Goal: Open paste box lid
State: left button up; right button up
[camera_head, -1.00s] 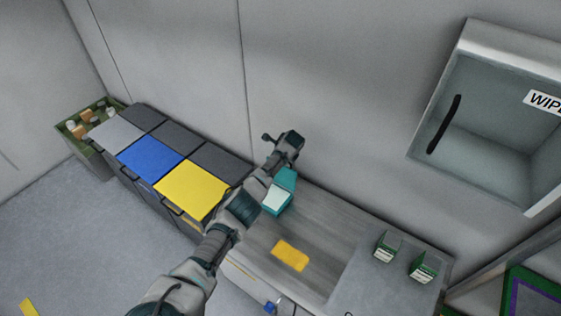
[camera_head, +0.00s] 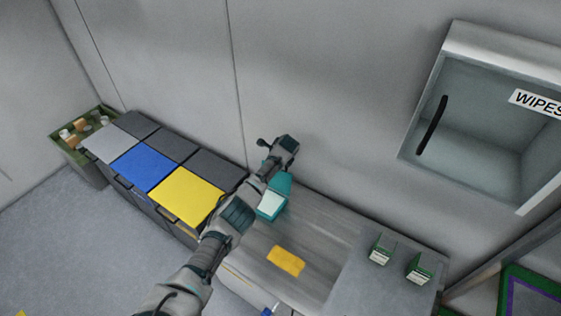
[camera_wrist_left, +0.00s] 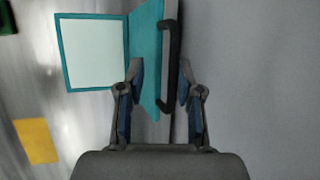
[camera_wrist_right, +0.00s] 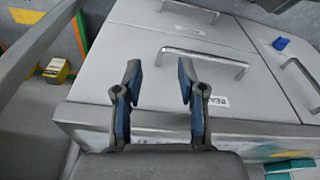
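The teal paste box (camera_head: 270,206) sits on the counter by the wall, with its pale inside showing; it also shows in the left wrist view (camera_wrist_left: 92,52). Its teal lid (camera_wrist_left: 146,55) stands raised along the box's wall side, with a black handle (camera_wrist_left: 168,66) on it. My left gripper (camera_wrist_left: 162,75) is open, with its fingers apart on either side of the lid and handle; I cannot tell whether they touch. In the head view my left arm partly hides the lid. My right gripper (camera_wrist_right: 157,78) is open and empty, in front of grey drawers (camera_wrist_right: 180,62).
A yellow patch (camera_head: 286,261) lies on the counter, with two small green-and-white boxes (camera_head: 381,249) to its right. Bins with grey, blue and yellow lids (camera_head: 187,195) stand left of the counter. A wipes dispenser (camera_head: 480,120) is on the wall. Handles (camera_wrist_right: 205,58) project from the drawers.

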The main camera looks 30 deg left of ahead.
pick_arm(q)
jog(key=v, duration=1.1)
jog(key=shift+d, duration=0.4)
